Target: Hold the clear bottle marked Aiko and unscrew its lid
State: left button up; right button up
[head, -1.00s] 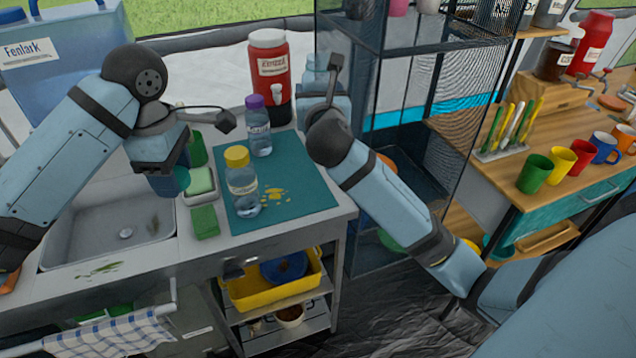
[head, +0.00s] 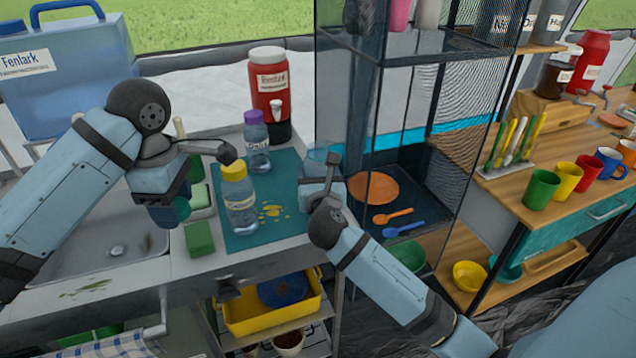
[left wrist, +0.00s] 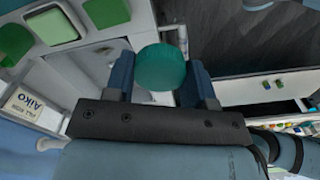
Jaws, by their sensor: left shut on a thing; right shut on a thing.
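My left gripper (head: 172,208) hangs over the counter between sink and dish. It is shut on a round teal-green lid, held between both fingers in the left wrist view (left wrist: 161,68); no bottle shows attached to it. My right gripper (head: 318,172) is low at the right edge of the teal mat, shut on a pale clear thing, apparently the clear bottle. Most of it is hidden behind the gripper, and no name on it can be read.
On the mat (head: 290,225) stand a yellow-lidded bottle (head: 241,210) and a purple-lidded bottle (head: 257,150), close to the left arm. A red jug (head: 269,85) stands behind. A green sponge (head: 199,238) lies near the sink (head: 115,245). A mesh shelf (head: 375,130) rises at right.

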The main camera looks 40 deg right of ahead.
jog(key=shift+f, duration=0.55)
jog(key=shift+f, duration=0.1)
jog(key=o, duration=1.7)
jog(key=shift+f, duration=0.1)
